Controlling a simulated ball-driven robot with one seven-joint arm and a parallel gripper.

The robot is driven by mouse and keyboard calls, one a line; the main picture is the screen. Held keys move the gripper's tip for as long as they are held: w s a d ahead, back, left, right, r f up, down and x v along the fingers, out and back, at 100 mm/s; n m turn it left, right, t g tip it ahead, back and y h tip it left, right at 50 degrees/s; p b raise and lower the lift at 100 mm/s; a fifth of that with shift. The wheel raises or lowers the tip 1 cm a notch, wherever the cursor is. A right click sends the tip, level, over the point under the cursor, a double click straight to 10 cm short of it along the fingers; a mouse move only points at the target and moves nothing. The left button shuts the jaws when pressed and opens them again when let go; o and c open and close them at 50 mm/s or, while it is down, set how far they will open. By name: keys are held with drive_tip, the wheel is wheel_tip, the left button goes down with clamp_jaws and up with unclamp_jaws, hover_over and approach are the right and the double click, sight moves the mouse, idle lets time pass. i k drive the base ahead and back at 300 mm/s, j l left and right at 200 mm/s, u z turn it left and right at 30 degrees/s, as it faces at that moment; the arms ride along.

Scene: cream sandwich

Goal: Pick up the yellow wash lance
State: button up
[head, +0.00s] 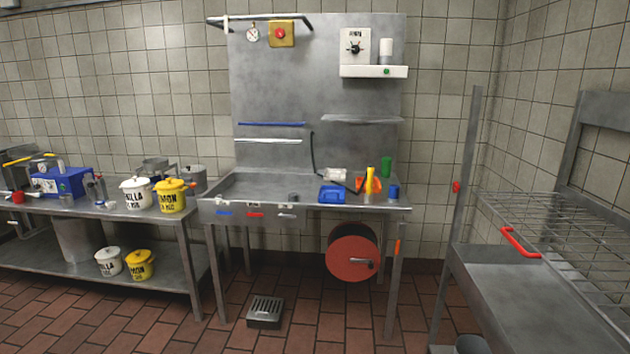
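A yellow upright piece (369,184) stands at the right end of the steel sink bench (345,208), close against an orange item. It is small in the head view, and I cannot tell for sure whether it is the wash lance. A long thin yellow piece (18,160) also shows at the far left edge, above the left table; its shape is unclear. My gripper is not in view.
Around the yellow piece are a blue tray (331,195), a green bottle (386,166) and a blue cup (393,191). A red hose reel (352,258) hangs below. A foot pedal (265,311) lies on the floor. A wire rack (560,225) stands right.

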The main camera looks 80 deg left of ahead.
sight(370, 175)
drive_tip(key=u, duration=2)
drive_tip(key=i+u, duration=0.3)
drive_tip(key=i, duration=1.9)
